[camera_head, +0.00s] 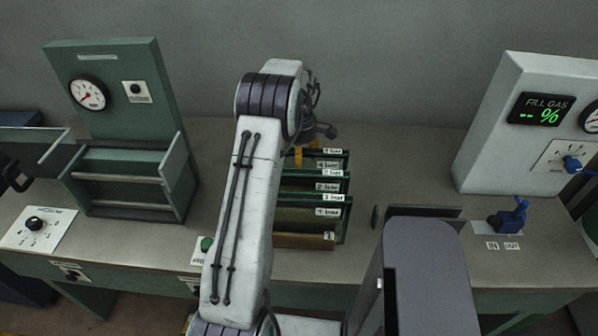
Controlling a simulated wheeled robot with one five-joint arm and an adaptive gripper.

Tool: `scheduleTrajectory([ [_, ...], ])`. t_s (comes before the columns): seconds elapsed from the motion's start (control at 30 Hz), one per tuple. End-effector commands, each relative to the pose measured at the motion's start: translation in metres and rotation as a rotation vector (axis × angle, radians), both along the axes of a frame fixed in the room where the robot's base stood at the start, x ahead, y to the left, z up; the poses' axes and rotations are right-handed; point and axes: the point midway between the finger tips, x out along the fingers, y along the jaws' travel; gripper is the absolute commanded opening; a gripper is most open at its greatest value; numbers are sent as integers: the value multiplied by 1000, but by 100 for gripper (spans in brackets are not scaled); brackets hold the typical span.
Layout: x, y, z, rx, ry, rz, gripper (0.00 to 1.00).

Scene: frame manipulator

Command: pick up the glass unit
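Several glass units (310,194) stand upright in a row in a rack on the bench, just right of my arm. They are dark green-edged panes with small white labels along their top edges, too small to read surely. My gripper (302,154) is at the far end of the row, mostly hidden behind my arm. A yellow part of it shows by the rearmost panes. I cannot tell whether it touches one or whether its fingers are apart.
A green frame fixture (130,180) with a gauge panel (112,85) stands at left. A white fill-gas panel (525,125) and a blue valve (511,217) stand at right. A dark slotted fixture (425,212) sits between. The bench (345,262) has bare room in front of the rack.

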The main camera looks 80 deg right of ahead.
Motion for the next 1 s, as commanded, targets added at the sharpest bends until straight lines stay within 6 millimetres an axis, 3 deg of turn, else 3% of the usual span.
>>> scheduleTrajectory([
  [0.4,0,0,-9,0,0,0,64],
  [1.0,0,0,-9,0,0,0,11],
])
